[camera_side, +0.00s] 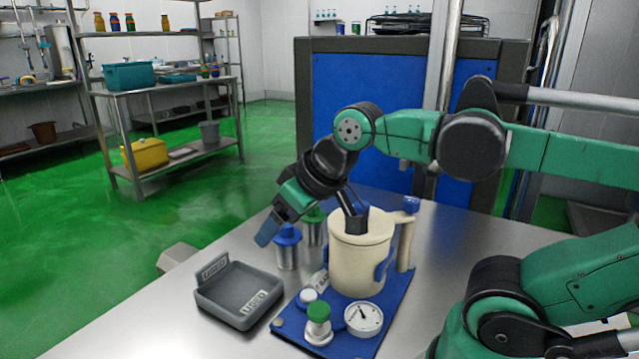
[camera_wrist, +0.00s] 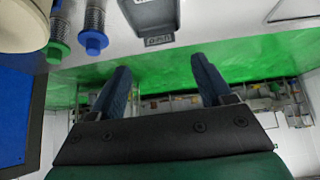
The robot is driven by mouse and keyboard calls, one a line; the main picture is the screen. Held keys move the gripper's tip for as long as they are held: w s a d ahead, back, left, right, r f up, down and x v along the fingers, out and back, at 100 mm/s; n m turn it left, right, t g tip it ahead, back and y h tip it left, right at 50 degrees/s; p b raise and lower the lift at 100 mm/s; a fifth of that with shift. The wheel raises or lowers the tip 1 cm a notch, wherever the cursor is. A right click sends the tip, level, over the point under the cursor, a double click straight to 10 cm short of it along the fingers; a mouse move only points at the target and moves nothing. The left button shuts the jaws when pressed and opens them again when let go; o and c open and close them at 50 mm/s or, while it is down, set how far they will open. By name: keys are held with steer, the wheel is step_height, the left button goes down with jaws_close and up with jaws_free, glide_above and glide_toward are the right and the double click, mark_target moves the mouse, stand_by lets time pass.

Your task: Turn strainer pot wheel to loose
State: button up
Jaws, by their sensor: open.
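The cream strainer pot (camera_side: 361,255) stands upright on a blue base board (camera_side: 396,318). Only the pot's edge (camera_wrist: 22,22) shows there, at upper left.
Metal strainer cylinders with blue (camera_side: 288,236) and green (camera_side: 313,215) caps stand left of the pot. A grey labelled tray (camera_side: 238,313) lies at front left. A gauge (camera_side: 363,318) and green-topped knob (camera_side: 318,312) sit at the board's front. The steel table (camera_side: 180,330) is clear front left.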

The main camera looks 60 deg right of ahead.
step_height(320, 180, up, 7)
steer(key=m+g, duration=0.7)
steer(key=m, duration=0.2)
glide_above(412, 199)
step_height(412, 199, down, 4)
steer(key=shift+r, duration=0.1)
steer(key=shift+f, duration=3.35)
jaws_close()
